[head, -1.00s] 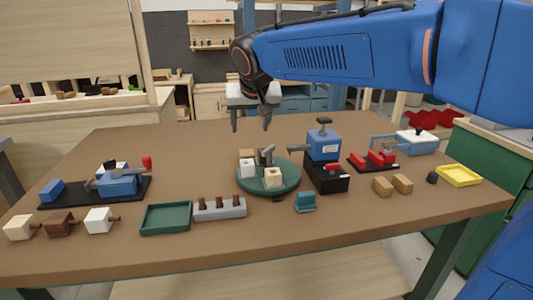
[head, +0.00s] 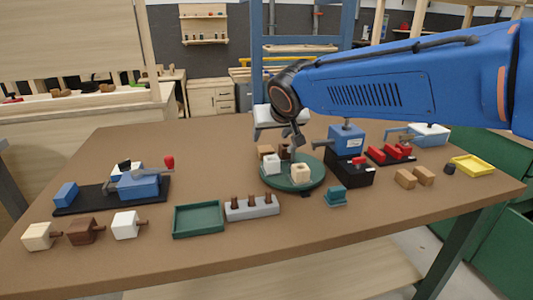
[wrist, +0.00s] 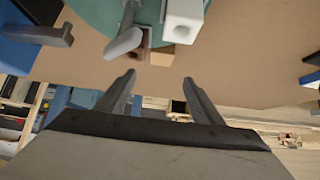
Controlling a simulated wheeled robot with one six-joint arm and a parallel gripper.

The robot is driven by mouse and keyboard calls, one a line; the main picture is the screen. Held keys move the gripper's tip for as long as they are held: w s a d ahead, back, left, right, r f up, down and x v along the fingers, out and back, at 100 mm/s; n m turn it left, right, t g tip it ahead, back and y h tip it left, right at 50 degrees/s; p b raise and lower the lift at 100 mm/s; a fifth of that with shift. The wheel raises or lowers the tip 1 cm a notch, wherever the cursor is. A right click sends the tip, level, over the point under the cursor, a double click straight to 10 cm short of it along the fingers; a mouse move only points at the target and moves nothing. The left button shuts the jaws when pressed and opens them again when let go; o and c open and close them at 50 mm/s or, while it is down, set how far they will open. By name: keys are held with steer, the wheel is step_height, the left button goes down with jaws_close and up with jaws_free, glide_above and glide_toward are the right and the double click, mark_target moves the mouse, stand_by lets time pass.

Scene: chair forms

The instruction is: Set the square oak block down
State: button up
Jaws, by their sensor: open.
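My gripper (head: 276,137) is open and empty above the back edge of the green turntable (head: 312,187). In the wrist view, nothing is between its fingers (wrist: 158,79). A tan, oak-coloured block (head: 265,152) sits at the turntable's back left. It also shows in the wrist view (wrist: 161,56), just beyond the fingertips and apart from them. A white block (head: 272,164), a cream block (head: 300,174) and a dark brown block (head: 284,150) share the turntable around a grey lever. I cannot tell for certain which block is the square oak one.
A blue and black press (head: 346,140) stands close right of the turntable. Two tan blocks (head: 405,179) and a yellow tray (head: 473,166) lie farther right. A grey peg rack (head: 251,208) and green tray (head: 198,220) are in front left. The table's back left is clear.

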mark_target(264, 146)
steer(key=x, duration=1)
steer(key=shift+a+f, duration=0.1)
steer(key=c, duration=1.2)
step_height(264, 146, up, 10)
stand_by(0.6)
